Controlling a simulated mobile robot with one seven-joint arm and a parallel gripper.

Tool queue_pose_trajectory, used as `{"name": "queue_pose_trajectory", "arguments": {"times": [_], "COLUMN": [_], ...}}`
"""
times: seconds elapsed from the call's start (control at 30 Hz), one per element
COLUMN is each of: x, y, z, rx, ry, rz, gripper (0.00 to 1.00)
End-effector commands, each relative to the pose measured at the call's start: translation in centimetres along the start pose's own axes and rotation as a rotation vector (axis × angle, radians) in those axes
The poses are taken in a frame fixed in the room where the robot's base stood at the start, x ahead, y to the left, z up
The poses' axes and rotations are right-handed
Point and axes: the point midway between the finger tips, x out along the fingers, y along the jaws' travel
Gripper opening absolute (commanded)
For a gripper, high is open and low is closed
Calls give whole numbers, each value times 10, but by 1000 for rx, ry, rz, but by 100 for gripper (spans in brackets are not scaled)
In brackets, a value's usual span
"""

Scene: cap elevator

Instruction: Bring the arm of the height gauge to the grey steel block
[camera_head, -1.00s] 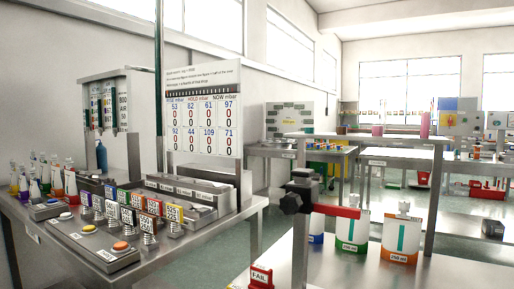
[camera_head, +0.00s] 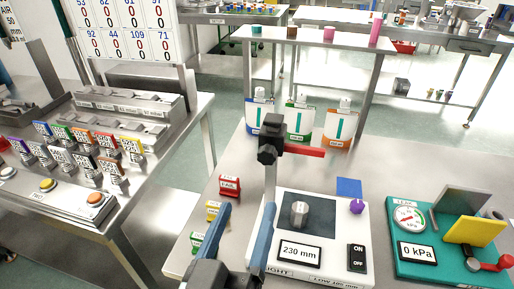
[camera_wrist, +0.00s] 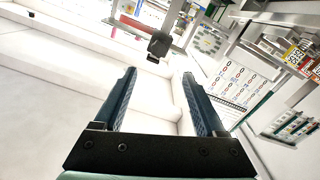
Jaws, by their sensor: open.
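The height gauge has a white base (camera_head: 335,258) with a display reading 230 mm, and a grey post at its left. A black clamp with a knob (camera_head: 268,148) sits high on the post. The red arm (camera_head: 304,151) sticks out right from it, well above the base. The grey steel block (camera_head: 299,214), a short cylinder, stands on the dark plate below. My gripper (camera_head: 248,207) is open and empty, its blue fingers in front of and below the clamp. In the wrist view, the black knob (camera_wrist: 159,45) shows beyond and between the fingertips (camera_wrist: 159,75), apart from them.
A purple knob (camera_head: 356,206) and an ON/OFF switch (camera_head: 357,257) are on the base. Labelled bottles (camera_head: 299,122) stand behind the gauge. A red FAIL block (camera_head: 230,186) and others lie left. A green leak tester (camera_head: 445,262) stands right.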

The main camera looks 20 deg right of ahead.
Motion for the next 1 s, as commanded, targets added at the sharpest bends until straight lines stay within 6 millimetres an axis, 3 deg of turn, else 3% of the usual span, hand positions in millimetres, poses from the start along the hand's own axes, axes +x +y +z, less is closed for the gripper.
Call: {"name": "queue_pose_trajectory", "arguments": {"times": [0.5, 0.7, 1.0], "x": [100, 116, 119], "y": [2, 1, 1], "z": [-2, -1, 0], "rx": [2, 1, 1], "ry": [0, 0, 0], "rz": [3, 1, 0], "gripper": [73, 73, 73]}}
